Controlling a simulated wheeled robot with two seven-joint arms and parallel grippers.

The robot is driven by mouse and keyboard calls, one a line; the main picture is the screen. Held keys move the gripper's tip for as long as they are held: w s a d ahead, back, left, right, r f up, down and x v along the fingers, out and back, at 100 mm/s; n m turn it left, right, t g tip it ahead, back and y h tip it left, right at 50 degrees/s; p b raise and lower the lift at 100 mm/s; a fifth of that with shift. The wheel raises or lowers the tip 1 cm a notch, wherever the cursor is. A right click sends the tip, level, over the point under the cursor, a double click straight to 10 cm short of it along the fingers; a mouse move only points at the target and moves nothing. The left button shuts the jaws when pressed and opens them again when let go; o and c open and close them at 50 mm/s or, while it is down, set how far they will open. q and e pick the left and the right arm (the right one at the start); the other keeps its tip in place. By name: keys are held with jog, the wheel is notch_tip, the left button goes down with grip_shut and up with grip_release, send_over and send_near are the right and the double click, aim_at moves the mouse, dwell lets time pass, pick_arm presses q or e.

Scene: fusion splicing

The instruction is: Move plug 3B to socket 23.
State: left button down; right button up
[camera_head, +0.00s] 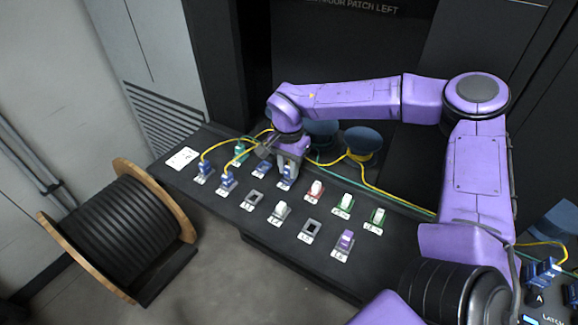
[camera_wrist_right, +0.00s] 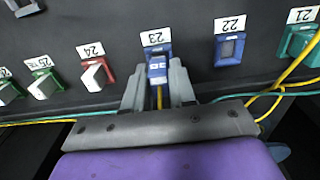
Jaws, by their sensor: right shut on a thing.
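Plug 3B (camera_wrist_right: 157,68) is a small blue plug with a yellow cable. In the right wrist view it is at the mouth of blue socket 23 (camera_wrist_right: 157,47), lined up with it; I cannot tell how deep it sits. My right gripper (camera_wrist_right: 156,78) is shut on the plug, one grey finger on each side. In the head view the right gripper (camera_head: 291,152) is over the back row of sockets, with the blue plug (camera_head: 286,172) under it. The "23" label lies just beyond the socket. My left gripper is not in view.
Blue socket 22 (camera_wrist_right: 229,49) beside it is empty. Green socket 21 (camera_wrist_right: 301,42) and red socket 24 (camera_wrist_right: 96,74) flank them. Two blue plugs with yellow cables (camera_head: 204,168) stand in the front row. Yellow and green cables run behind. A cable reel (camera_head: 125,230) stands left.

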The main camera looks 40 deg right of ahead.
jog(key=shift+f, duration=0.55)
dwell(0.4)
jog(key=o, duration=1)
notch_tip(320, 180, up, 12)
jog(key=shift+r, duration=0.1)
jog(key=shift+c, duration=0.2)
